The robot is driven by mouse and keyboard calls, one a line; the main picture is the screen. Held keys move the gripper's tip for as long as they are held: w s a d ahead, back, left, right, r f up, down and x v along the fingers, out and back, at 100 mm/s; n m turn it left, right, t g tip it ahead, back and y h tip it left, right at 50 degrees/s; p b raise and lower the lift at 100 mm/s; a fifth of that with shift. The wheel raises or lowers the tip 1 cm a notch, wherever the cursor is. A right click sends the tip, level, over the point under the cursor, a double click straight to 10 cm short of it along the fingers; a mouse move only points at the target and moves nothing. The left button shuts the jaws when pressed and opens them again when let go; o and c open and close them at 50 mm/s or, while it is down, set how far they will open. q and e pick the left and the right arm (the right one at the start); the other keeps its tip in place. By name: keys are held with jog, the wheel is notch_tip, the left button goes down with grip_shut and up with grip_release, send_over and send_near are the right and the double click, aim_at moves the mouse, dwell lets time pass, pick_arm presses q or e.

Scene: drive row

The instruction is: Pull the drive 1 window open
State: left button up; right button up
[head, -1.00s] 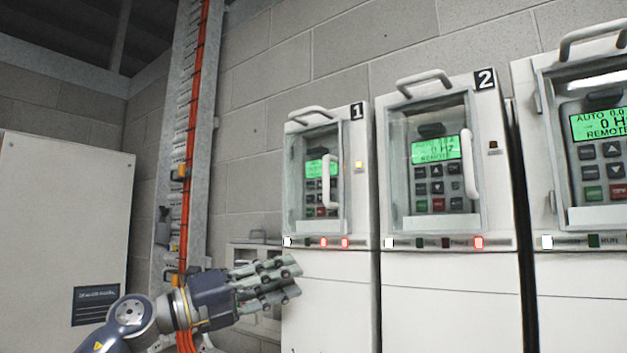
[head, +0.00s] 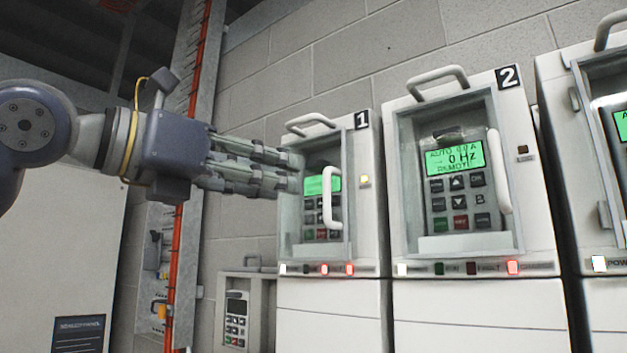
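Drive 1 (head: 367,222) is a white cabinet with a black "1" label. Its clear window (head: 341,160) sits flush in its frame and looks shut, with a green display and keypad behind it. A white vertical handle (head: 331,212) is on the window's right side. My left gripper (head: 292,172) reaches in from the left, its fingers extended and apart, with nothing between them. Its tips overlap the window's left edge in the picture, left of the handle; the depth gap is unclear. They do not hold the handle. My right gripper is not in view.
Drive 2 (head: 541,225) stands right of drive 1, its window shut; another drive (head: 590,160) is at the right edge. A small keypad unit (head: 237,318) is low on the wall. An orange cable (head: 187,165) runs up behind my arm.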

aim_at(324, 187)
pick_arm(q)
jog(key=p+x, duration=0.1)
jog(key=x, duration=0.5)
jog(key=shift+w+d+r+p, duration=0.1)
jog(key=shift+d+p, duration=0.05)
jog(key=shift+p, duration=0.25)
jog(key=shift+w+d, duration=0.45)
grip_shut()
